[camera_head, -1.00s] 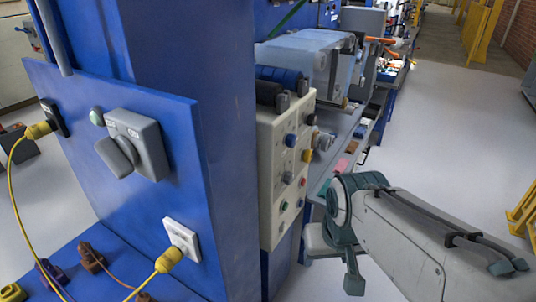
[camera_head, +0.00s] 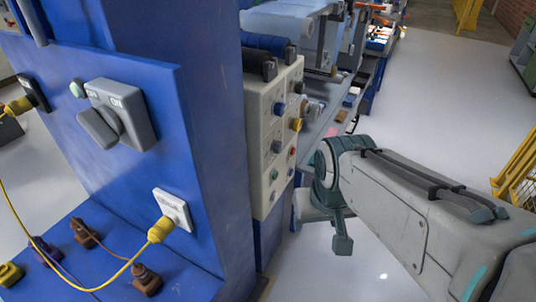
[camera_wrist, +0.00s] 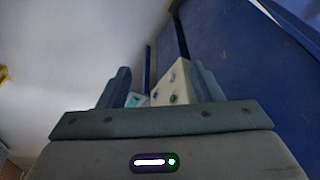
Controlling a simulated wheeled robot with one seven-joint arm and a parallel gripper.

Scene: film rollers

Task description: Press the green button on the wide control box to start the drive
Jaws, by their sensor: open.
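The wide control box (camera_head: 272,135) is a cream panel on the side of the blue machine, with blue, yellow, dark, red and greenish knobs and buttons. A small greenish button (camera_head: 290,171) appears low on its face; its exact color is hard to tell. My gripper (camera_head: 322,212) is right of the box's lower part, apart from it. In the wrist view the open fingers of my gripper (camera_wrist: 161,85) are empty. The box's face (camera_wrist: 172,82) shows beyond and between them, its lower part hidden by the gripper body.
A blue column (camera_head: 205,120) stands left of the box. A grey rotary switch (camera_head: 122,115), a pale green knob (camera_head: 76,90) and a white socket with a yellow plug (camera_head: 172,210) are on a blue panel. A shelf (camera_head: 325,115) extends behind; floor is open at right.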

